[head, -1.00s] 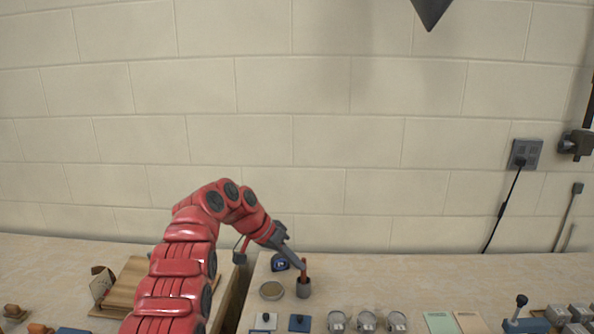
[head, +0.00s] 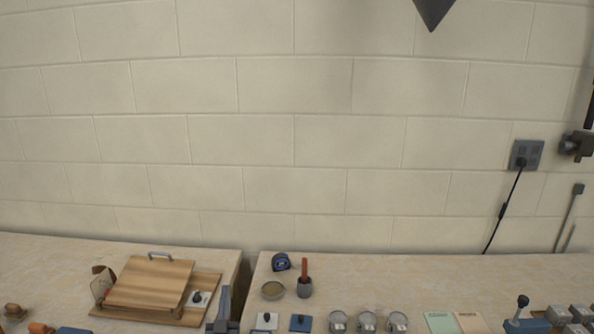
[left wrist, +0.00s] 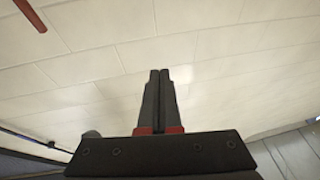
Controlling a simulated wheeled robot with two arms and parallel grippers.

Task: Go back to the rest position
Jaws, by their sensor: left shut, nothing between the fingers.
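My left gripper (head: 225,300) shows at the bottom of the head view, upright over the gap between the two benches. In the left wrist view its two dark fingers (left wrist: 160,95) are closed together with nothing between them, against the pale block wall. The rest of the left arm is out of the head view. My right gripper is not in view.
A wooden board with a handle (head: 150,283) lies on the left bench. On the right bench are a grey pot with a reddish stick (head: 304,288), a round dish (head: 272,290), a dark blue item (head: 281,262) and several glass jars (head: 367,321).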

